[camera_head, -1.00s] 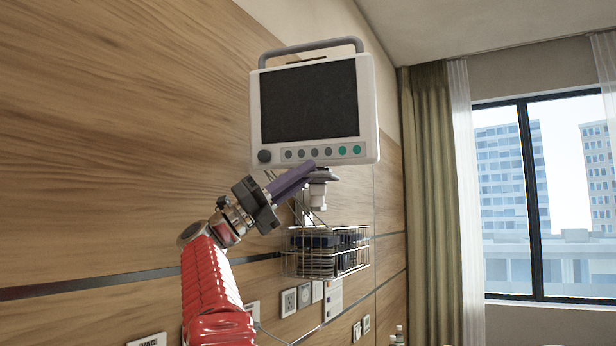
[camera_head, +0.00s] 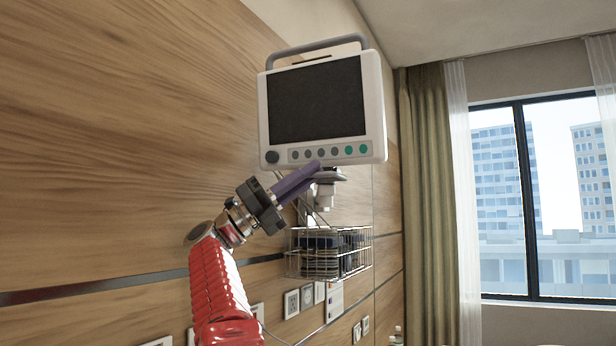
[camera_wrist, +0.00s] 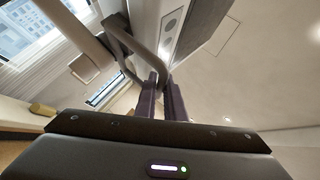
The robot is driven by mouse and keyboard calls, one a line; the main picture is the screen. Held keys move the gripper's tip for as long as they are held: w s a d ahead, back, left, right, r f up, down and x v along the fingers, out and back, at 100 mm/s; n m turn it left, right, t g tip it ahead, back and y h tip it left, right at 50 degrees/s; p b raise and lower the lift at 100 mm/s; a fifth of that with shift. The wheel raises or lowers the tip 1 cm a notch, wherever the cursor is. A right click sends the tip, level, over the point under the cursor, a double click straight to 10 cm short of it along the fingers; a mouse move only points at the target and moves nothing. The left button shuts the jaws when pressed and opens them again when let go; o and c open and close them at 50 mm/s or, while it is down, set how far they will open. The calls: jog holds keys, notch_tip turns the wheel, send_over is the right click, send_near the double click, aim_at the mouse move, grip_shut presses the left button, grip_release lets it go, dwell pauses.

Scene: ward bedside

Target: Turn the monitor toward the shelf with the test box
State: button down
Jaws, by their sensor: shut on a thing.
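The monitor (camera_head: 316,100), white with a dark screen and a row of buttons, hangs high in front of the wood wall. Its screen faces my head camera nearly straight on. A grey carry handle arches over its top. My gripper (camera_head: 318,170) reaches up from the lower left to just under the monitor's lower edge. In the wrist view my purple fingers (camera_wrist: 163,98) are close together on a grey bar (camera_wrist: 143,62) beside the monitor's white body (camera_wrist: 163,35). The exact contact is partly hidden. I cannot make out a test box.
A wire basket (camera_head: 328,262) with dark items hangs on the wall below the monitor. Wall sockets (camera_head: 291,303) sit lower left of it. A curtain (camera_head: 432,200) and a window (camera_head: 540,200) are to the right. The air between monitor and curtain is clear.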

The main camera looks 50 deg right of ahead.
jog(key=c, duration=1.9)
grip_release()
jog(key=shift+f, duration=0.1)
jog(key=shift+o, duration=0.2)
